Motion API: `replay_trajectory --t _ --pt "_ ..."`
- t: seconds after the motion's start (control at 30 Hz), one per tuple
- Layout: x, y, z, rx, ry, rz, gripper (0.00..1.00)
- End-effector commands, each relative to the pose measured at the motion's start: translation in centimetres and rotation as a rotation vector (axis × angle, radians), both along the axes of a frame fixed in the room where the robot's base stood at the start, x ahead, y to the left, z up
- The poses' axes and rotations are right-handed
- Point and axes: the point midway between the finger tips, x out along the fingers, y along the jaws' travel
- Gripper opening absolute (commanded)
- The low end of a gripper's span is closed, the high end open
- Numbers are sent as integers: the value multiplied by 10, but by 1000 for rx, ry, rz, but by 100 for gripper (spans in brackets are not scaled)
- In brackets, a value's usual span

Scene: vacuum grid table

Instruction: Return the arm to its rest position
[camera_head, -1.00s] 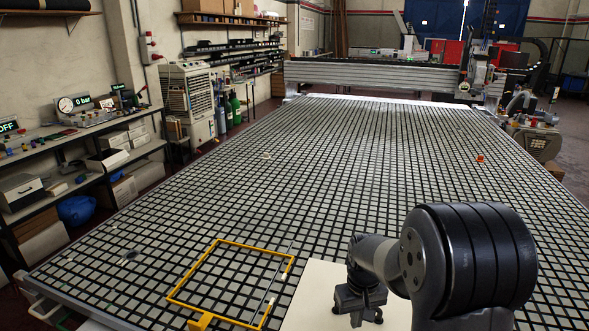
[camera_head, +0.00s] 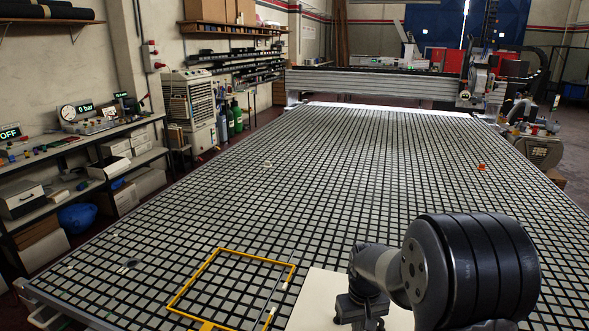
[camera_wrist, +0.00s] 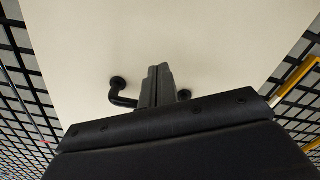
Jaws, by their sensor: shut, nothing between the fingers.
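My gripper (camera_wrist: 158,72) is shut and empty in the wrist view, its fingers together over a pale flat panel (camera_wrist: 215,40). In the head view my arm folds at the lower right, with its wrist end low over the same panel (camera_head: 310,300). The fingertips are hidden there. A dark bent handle (camera_wrist: 118,90) shows on the panel beside the fingers; I cannot tell if they touch it.
The black-and-grey grid table (camera_head: 330,180) is mostly bare. A yellow frame (camera_head: 215,255) lies left of the panel, with a thin rod (camera_head: 278,290) across its right side. A small orange object (camera_head: 481,167) sits far right. A gantry (camera_head: 375,82) spans the back.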

Motion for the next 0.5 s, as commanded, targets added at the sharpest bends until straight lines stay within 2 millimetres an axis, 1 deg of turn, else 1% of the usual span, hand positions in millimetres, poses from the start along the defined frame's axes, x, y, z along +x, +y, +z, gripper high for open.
replay_trajectory --t 0.03,0.47,0.5 --pt "0 0 11 0 -1 0 0" --pt "0 0 70 0 -1 -1 0" --pt "0 0 49 0 2 -1 0"
